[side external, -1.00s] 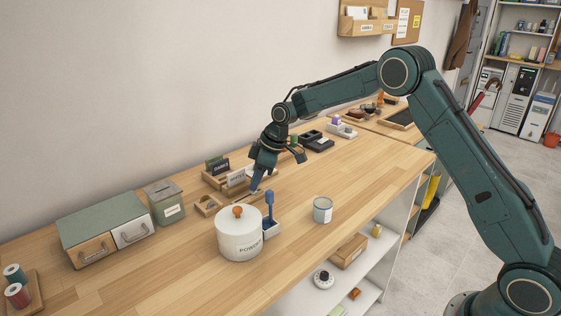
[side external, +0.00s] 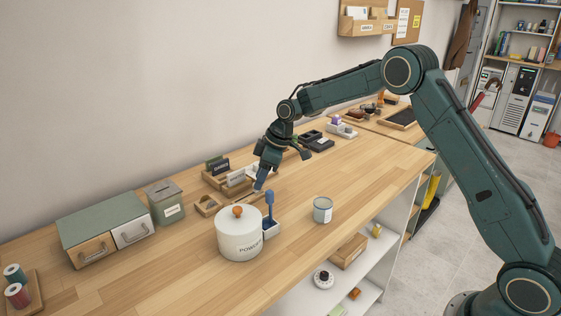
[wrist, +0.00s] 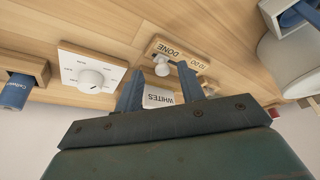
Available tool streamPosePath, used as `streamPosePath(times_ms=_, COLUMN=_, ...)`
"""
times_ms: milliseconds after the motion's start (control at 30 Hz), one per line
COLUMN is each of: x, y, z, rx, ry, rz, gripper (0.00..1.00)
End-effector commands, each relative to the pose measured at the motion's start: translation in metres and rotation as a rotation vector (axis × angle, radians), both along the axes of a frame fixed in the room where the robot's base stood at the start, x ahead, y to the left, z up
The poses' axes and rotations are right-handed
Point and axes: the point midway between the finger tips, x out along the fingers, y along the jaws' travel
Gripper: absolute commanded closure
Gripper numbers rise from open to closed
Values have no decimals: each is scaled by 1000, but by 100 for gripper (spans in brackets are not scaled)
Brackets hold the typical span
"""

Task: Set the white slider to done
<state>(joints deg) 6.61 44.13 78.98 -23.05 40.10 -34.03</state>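The white slider knob (wrist: 162,67) sits on a small wooden board (wrist: 152,47) in the wrist view, at the end beside the word DONE. The TO DO label is at the board's other end, to the right. My gripper (wrist: 160,72) is open, with one dark finger on each side of the knob and gaps visible between. Whether either finger touches the knob I cannot tell. In the side view my gripper (side external: 260,184) points down low over the bench, and the slider cannot be made out there.
A white lidded pot (side external: 239,236), a blue-handled tool (side external: 269,204) and a tin (side external: 323,210) stand nearby. The bench front right is clear.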

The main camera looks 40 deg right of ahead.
Motion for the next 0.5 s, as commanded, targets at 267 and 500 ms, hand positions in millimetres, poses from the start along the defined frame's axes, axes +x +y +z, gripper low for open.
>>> streamPosePath(times_ms=267, x=-7, y=-8, z=25, rx=-1, ry=-2, rz=-2, gripper=61)
streamPosePath(times_ms=500, x=-18, y=-19, z=62, rx=-1, ry=-3, rz=-3, gripper=61)
